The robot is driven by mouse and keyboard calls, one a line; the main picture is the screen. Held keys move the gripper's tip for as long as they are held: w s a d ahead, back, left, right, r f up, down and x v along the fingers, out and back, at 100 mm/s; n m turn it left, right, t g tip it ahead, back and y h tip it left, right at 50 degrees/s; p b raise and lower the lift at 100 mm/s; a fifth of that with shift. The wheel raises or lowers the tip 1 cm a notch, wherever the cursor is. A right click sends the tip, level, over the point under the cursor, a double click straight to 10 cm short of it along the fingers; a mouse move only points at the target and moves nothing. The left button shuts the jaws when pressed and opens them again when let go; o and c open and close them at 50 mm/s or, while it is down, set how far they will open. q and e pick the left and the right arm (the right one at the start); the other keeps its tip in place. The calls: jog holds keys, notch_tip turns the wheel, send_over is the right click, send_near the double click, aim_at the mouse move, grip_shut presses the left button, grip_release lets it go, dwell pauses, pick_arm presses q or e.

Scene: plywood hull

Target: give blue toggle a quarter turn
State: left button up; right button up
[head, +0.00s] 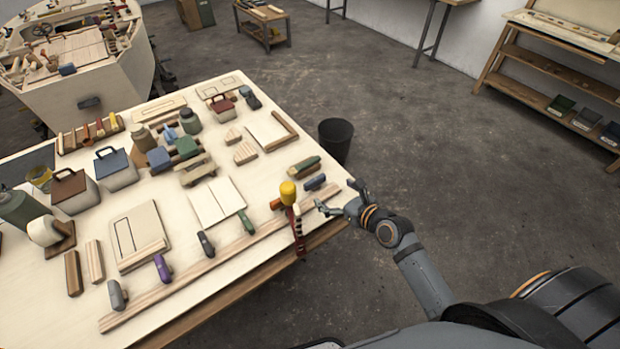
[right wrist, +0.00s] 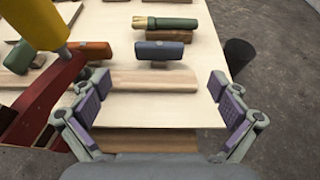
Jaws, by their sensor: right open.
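The blue toggle (head: 315,182) is a small slate-blue bar near the right corner of the workbench. In the right wrist view the blue toggle (right wrist: 160,50) lies crosswise on a short dark stem, just beyond a wooden strip. My right gripper (head: 342,197) is at the bench's right edge, near the toggle and apart from it. In the right wrist view my right gripper (right wrist: 160,92) is open and empty, its padded fingers spread to either side with the toggle ahead between them. My left gripper is not in view.
A red clamp with a yellow handle (head: 288,192) stands at the bench edge, close left of my right gripper. A green, yellow-ended item (right wrist: 165,22) lies behind the toggle, and an orange block (right wrist: 96,50) to its left. A black bin (head: 336,138) stands beyond the bench.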

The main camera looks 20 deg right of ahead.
aim_at(317, 182)
jog(key=x, duration=0.9)
jog(key=shift+s+a+b, duration=0.1)
jog(key=shift+b, duration=0.2)
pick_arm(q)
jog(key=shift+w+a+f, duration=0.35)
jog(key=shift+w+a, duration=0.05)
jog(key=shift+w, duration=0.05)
pick_arm(e)
jog(key=shift+w+f, duration=0.15)
jog(key=shift+w, duration=0.25)
jog(key=shift+a, duration=0.1)
